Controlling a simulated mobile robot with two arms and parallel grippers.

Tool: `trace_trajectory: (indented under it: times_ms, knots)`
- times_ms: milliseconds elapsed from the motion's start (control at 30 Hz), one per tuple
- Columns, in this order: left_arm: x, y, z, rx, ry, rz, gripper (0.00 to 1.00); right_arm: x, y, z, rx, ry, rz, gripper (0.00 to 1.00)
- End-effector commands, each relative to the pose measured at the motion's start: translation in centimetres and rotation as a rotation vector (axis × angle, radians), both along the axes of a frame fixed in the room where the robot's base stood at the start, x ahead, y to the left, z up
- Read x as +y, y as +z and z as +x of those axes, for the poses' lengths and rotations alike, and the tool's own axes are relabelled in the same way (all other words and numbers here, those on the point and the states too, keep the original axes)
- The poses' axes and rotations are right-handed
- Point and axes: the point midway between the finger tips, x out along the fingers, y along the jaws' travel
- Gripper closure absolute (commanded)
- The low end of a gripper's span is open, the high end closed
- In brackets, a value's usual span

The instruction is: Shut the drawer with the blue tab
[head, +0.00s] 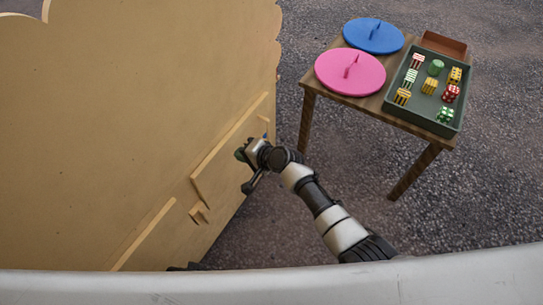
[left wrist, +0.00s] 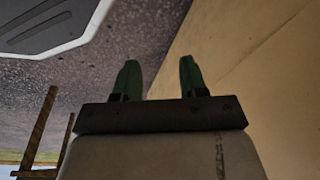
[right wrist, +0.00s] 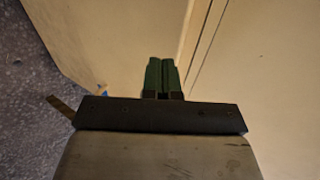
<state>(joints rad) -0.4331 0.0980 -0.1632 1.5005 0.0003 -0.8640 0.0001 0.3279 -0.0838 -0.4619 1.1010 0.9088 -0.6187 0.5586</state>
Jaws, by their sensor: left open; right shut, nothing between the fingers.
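A tan cabinet (head: 130,110) fills the left of the head view. A long drawer front (head: 222,158) stands slightly proud of its face; how far it is out is hard to tell. My right gripper (head: 241,155) is shut and empty, close in front of this drawer front; I cannot tell whether it touches. In the right wrist view its fingers (right wrist: 161,62) are together before the tan panel. A small blue patch (right wrist: 103,89), possibly the blue tab, shows left of them, partly hidden. My left gripper (left wrist: 158,78) is open and empty beside a tan panel.
A second drawer edge (head: 143,237) lies lower left. Grey ground between cabinet and table is clear.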

Motion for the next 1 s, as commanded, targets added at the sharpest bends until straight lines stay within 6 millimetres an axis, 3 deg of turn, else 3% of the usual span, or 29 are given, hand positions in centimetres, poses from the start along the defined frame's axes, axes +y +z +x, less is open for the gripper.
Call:
trace_trajectory:
  times_ms: [500, 700, 1000]
  knots:
    - [1.0, -5.4, -5.4, 0.046, -0.009, 0.008, 0.57, -5.0, 3.6, -3.3, 0.0, 0.0, -0.002, 1.0]
    - [1.3, -6.4, -6.9, 0.054, -0.011, 0.009, 0.57, -6.5, 4.5, -4.3, 0.001, 0.0, -0.002, 1.0]
    - [1.3, -6.8, -7.3, 0.055, -0.012, 0.009, 0.57, -6.9, 4.5, -4.6, 0.002, 0.0, -0.003, 1.0]
